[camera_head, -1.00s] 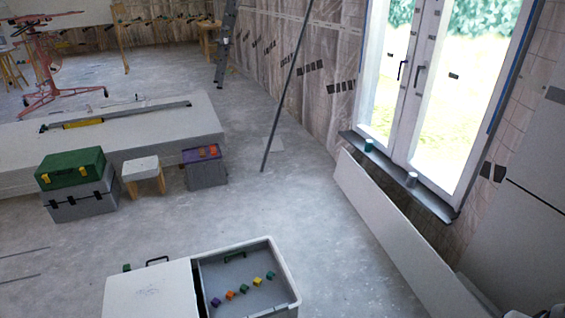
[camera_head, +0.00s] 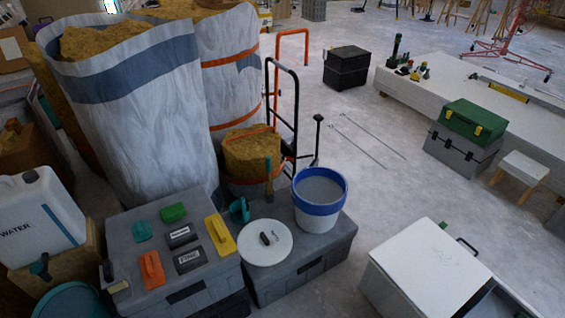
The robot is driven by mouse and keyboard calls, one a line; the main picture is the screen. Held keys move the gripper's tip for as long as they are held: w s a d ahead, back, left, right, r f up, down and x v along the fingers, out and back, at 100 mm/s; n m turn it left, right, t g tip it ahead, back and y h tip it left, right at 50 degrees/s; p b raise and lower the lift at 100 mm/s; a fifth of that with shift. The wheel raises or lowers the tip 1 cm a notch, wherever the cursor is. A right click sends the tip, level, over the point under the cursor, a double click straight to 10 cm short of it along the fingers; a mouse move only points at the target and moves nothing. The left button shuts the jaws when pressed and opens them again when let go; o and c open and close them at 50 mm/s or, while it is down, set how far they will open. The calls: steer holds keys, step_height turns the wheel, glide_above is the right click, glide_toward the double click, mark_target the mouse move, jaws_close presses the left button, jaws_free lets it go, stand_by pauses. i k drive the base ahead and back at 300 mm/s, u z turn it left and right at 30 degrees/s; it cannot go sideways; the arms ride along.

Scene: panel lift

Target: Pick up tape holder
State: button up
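I cannot identify the tape holder for certain. A small teal object (camera_head: 238,210), rounded with a gap in it, stands on the grey case beside the white lid; it may be a tape holder, but it is too small to tell. Another small teal item (camera_head: 142,231) lies on the left grey crate, its kind unclear. My gripper is not in view.
The left grey crate (camera_head: 205,298) bears orange, yellow, green and black tools. The right grey case (camera_head: 330,246) bears a white-and-blue bucket (camera_head: 320,198) and a round white lid (camera_head: 265,243). Large sacks (camera_head: 150,120) stand behind. Free floor (camera_head: 360,175) lies to the right.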

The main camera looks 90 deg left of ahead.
mark_target(118, 281)
steer(key=u, duration=1.65)
steer(key=k, duration=0.1)
steer(key=u, duration=2.95)
steer(key=k, duration=0.85)
steer(key=z, duration=0.15)
steer(key=i, duration=0.8)
steer(key=u, duration=0.15)
